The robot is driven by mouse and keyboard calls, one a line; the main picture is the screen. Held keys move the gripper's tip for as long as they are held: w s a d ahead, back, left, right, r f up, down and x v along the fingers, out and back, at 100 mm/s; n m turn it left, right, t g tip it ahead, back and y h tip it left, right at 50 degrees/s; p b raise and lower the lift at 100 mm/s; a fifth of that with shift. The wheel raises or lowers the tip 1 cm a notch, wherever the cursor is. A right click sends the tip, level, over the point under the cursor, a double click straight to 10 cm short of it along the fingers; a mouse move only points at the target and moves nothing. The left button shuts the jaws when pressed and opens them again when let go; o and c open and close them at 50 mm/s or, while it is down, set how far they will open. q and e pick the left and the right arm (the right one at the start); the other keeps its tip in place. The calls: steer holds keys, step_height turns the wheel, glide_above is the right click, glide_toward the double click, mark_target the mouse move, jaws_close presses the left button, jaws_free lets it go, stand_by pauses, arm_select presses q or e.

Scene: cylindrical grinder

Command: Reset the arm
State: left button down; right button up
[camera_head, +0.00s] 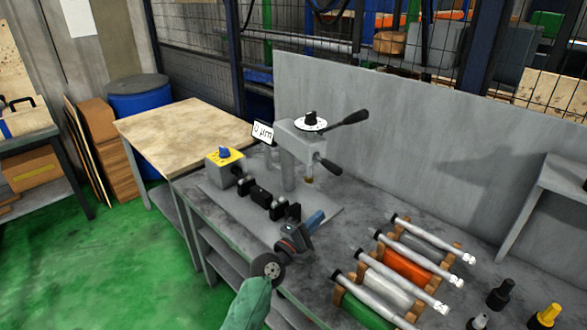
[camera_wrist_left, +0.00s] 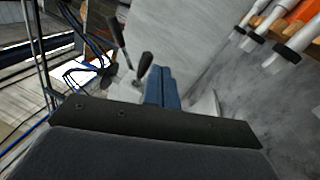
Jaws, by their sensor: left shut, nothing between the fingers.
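My left arm comes in from the bottom of the head view with a green sleeve. My left gripper (camera_head: 315,220) has blue fingers, shut and empty, above the grey bench in front of the grinder. The shut blue fingers also show in the left wrist view (camera_wrist_left: 163,88). The grinder's grey column (camera_head: 290,165) carries a white dial with a black knob and two black-handled levers. Its small display (camera_head: 263,132) reads "0 µm". Black supports (camera_head: 262,193) stand on the base plate left of the gripper, with nothing seen lying on them. My right gripper is not in view.
Several rollers, including an orange one (camera_head: 405,264) and a green one (camera_head: 362,310), lie on wooden blocks to the right. A yellow-topped box (camera_head: 224,157) with a blue knob stands at left. Black and yellow pieces (camera_head: 548,315) stand at bottom right. A grey panel (camera_head: 400,130) rises behind.

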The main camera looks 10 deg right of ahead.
arm_select(q)
steer(key=s+a+f+m+g+y, duration=0.5)
steer(key=s+a+f+m+y, duration=0.3)
steer(key=s+a+f, duration=0.95)
steer(key=s+a+f+m+g+y, duration=0.2)
steer(key=s+a+y, duration=0.2)
steer(key=s+a, duration=0.55)
steer(key=s+a+f+m+g+y, duration=0.2)
steer(key=s+a+g+y, duration=0.1)
steer(key=s+a, duration=0.65)
steer(key=s+a+f+x, duration=0.1)
steer(key=s+x, duration=0.1)
steer(key=x, duration=0.9)
steer(key=s+x, duration=0.2)
steer(key=x, duration=0.9)
steer(key=s+f, duration=0.4)
steer(key=f, duration=0.8)
steer(key=s+d+f+g, duration=0.1)
steer(key=s+f, duration=0.3)
steer(key=f, duration=0.8)
steer(key=shift+m, duration=0.3)
steer(key=shift+d, duration=0.1)
steer(key=shift+s, duration=0.1)
